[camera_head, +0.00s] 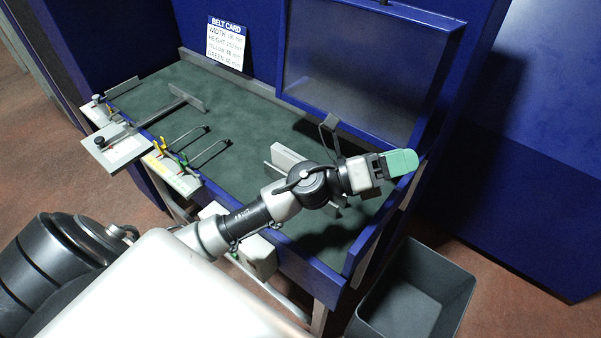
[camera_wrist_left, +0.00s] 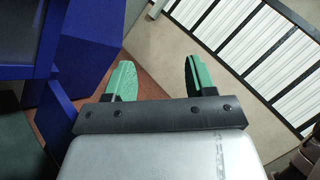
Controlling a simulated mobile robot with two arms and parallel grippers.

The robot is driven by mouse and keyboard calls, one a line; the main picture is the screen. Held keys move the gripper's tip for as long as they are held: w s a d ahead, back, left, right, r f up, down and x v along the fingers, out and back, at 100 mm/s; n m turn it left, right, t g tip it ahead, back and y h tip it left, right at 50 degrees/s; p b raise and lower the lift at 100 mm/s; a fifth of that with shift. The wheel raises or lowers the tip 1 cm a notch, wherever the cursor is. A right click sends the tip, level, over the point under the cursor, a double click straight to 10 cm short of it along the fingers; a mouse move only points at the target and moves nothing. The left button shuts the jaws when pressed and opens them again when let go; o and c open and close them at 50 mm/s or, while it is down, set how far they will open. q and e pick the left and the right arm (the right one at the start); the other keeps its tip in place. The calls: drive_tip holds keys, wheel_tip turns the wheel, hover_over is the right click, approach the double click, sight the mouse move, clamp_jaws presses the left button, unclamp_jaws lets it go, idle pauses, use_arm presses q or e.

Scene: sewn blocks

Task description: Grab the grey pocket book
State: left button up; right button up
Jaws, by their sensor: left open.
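I cannot clearly make out a grey pocket book. A pale grey upright slab (camera_head: 288,156) stands on the green table surface, partly hidden behind my left arm; I cannot tell whether it is the book. My left gripper (camera_head: 402,162) is at the right end of the table, raised near its blue edge, with green fingertips pointing right. It lies to the right of the slab, apart from it. In the left wrist view the left gripper (camera_wrist_left: 157,78) is open, with nothing between its two green fingers. My right gripper is not in view.
The green table (camera_head: 240,120) has a blue frame and a dark screen panel (camera_head: 350,80) behind it. A belt card (camera_head: 226,45) stands at the back. Sliding stops and yellow-green hooks (camera_head: 175,152) line the left front. A grey bin (camera_head: 415,290) stands at lower right.

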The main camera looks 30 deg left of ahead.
use_arm(q)
wheel_tip(320, 180, down, 3)
drive_tip(key=d+m+g, duration=0.1)
drive_tip(key=m+g, duration=0.7)
drive_tip(key=m, duration=0.2)
drive_tip(key=m+g+y, duration=0.6)
drive_tip(key=m+y, duration=0.2)
drive_tip(key=y, duration=0.8)
hover_over(299, 159)
drive_tip(key=f, duration=0.4)
drive_tip(key=shift+w+f, duration=0.25)
drive_tip(key=shift+w, duration=0.05)
drive_tip(key=shift+f+p, duration=0.35)
drive_tip(key=shift+f, duration=0.05)
wheel_tip(299, 159, down, 4)
drive_tip(key=shift+f+p, duration=0.2)
drive_tip(key=shift+p, duration=0.45)
drive_tip(key=f+p, duration=0.2)
drive_tip(key=f, duration=0.1)
drive_tip(key=f+p, duration=0.1)
drive_tip(key=shift+s+f, duration=0.3)
drive_tip(key=shift+f, duration=0.35)
clamp_jaws()
